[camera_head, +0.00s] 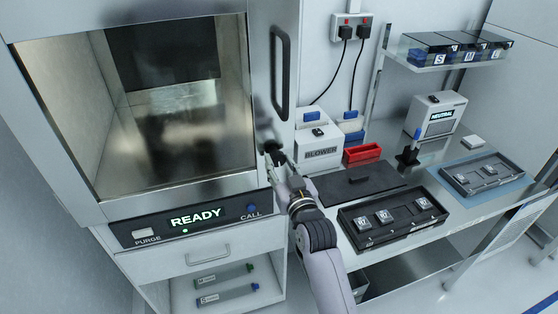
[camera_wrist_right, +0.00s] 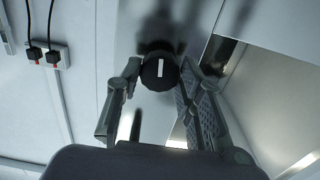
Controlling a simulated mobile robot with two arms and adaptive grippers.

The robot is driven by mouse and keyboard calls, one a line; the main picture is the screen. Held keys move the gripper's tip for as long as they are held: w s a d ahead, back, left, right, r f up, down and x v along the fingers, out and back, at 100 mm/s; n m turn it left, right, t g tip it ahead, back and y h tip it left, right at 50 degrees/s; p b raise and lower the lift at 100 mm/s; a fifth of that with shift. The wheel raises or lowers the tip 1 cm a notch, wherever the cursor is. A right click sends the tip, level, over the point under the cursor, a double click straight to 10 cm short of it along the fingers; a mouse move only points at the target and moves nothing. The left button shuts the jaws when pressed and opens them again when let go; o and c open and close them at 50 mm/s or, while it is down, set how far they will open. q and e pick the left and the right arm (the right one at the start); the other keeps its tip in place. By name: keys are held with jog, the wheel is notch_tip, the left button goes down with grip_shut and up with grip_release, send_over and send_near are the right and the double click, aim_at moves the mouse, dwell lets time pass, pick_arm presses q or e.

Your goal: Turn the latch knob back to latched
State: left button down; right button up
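The latch knob (camera_wrist_right: 160,72) is round and black with a white bar mark, on the metal front of the handler. In the right wrist view its mark stands nearly upright. In the head view the knob (camera_head: 272,147) sits below the black door handle, partly hidden by my right gripper. My right gripper (camera_head: 281,160) is at the knob. In the wrist view its two fingertips (camera_wrist_right: 158,68) stand on either side of the knob, very close to it, with a slight gap at the left finger. Firm contact does not show. My left gripper is not in view.
The chamber door (camera_head: 150,180) with its black handle (camera_head: 280,72) looks closed. The panel (camera_head: 195,218) below reads READY. To the right, a bench holds a blower box (camera_head: 318,152), a red bin (camera_head: 362,153) and black trays (camera_head: 393,222) of parts.

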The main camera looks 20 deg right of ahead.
jog(key=shift+o, duration=0.5)
jog(key=shift+s+p, duration=0.5)
jog(key=shift+s, duration=0.3)
jog(key=shift+s+d+p, duration=0.1)
jog(key=shift+s+p, duration=0.55)
jog(key=shift+s, duration=1.1)
